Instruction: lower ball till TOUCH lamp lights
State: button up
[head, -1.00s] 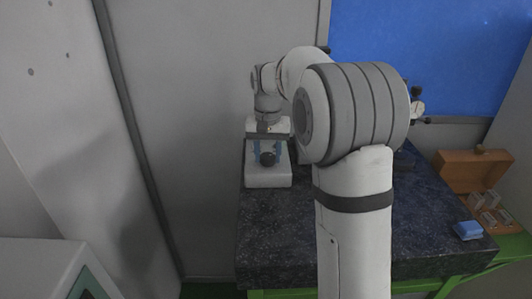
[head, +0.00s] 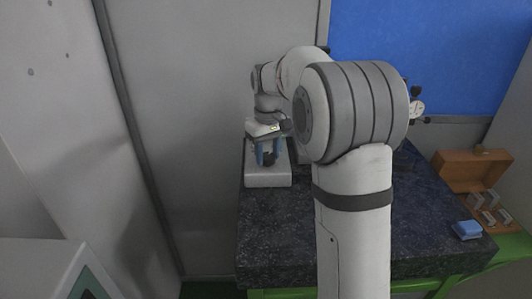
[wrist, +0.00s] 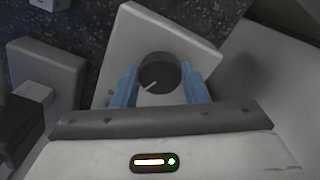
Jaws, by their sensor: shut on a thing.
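My gripper (head: 269,154) is over a white box-like unit (head: 268,177) at the back left of the dark bench. Its two blue fingers are shut on a dark round knob (wrist: 158,72) with a white pointer line, which sits on top of the white unit (wrist: 133,28). In the wrist view one finger is on each side of the knob, and the pointer line slopes down to the left. I cannot make out a ball or a lamp marked TOUCH; my arm hides part of the bench.
An open wooden case (head: 470,172) with several small blocks and a blue block (head: 467,230) are at the right. In the wrist view a grey box (wrist: 62,72) stands left of the unit. The bench front is clear.

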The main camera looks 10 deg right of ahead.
aim_at(268, 156)
jog(key=shift+w+r, duration=0.1)
jog(key=shift+r, duration=0.15)
jog(key=o, duration=1)
jog(key=shift+f, duration=0.15)
jog(key=shift+r+b, duration=0.45)
jog(key=shift+r, duration=3.45)
